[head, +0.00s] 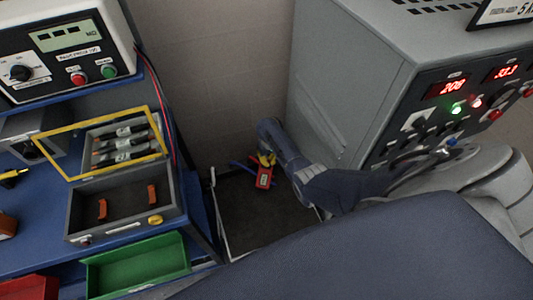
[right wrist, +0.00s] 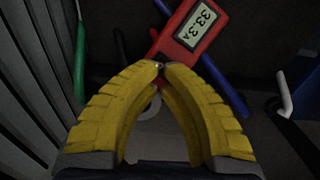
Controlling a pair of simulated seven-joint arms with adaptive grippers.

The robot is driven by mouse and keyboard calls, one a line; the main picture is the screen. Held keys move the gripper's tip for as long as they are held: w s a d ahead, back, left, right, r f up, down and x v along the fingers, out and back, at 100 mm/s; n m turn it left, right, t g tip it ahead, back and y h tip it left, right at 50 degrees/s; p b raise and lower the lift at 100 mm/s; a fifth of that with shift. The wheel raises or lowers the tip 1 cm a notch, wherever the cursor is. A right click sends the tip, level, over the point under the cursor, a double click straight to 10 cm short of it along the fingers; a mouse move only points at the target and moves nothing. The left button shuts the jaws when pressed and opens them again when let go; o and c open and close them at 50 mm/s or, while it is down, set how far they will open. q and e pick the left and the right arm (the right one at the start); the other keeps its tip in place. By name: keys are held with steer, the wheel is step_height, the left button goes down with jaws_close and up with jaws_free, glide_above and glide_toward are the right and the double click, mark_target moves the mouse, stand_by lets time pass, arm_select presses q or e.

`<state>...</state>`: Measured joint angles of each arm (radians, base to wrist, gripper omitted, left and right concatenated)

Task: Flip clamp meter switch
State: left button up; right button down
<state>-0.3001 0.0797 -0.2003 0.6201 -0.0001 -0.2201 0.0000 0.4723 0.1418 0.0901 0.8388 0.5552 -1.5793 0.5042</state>
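The red clamp meter (head: 264,180) sits in the dark recess between the blue bench and the grey cabinet, among blue cables. In the right wrist view the red meter (right wrist: 190,35) shows a lit display reading about 33.3 A. My right gripper (head: 267,158) reaches down to the meter from above. In the right wrist view its yellow fingers (right wrist: 161,68) come together at the tips, at the meter's lower end. A small bright spot shows at the tips; I cannot tell whether it is the switch or whether they touch it. My left gripper is not in view.
The grey cabinet (head: 340,90) with red readouts stands close on the right. The blue bench on the left holds a meter box (head: 70,50), an open yellow-framed case (head: 80,205) and a green bin (head: 135,268). Green (right wrist: 80,60) and blue cables (right wrist: 225,85) run near the fingers.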

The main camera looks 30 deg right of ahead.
steer(key=shift+f, duration=1.55)
stand_by(0.9)
steer(key=shift+r, duration=0.1)
steer(key=shift+r, duration=3.35)
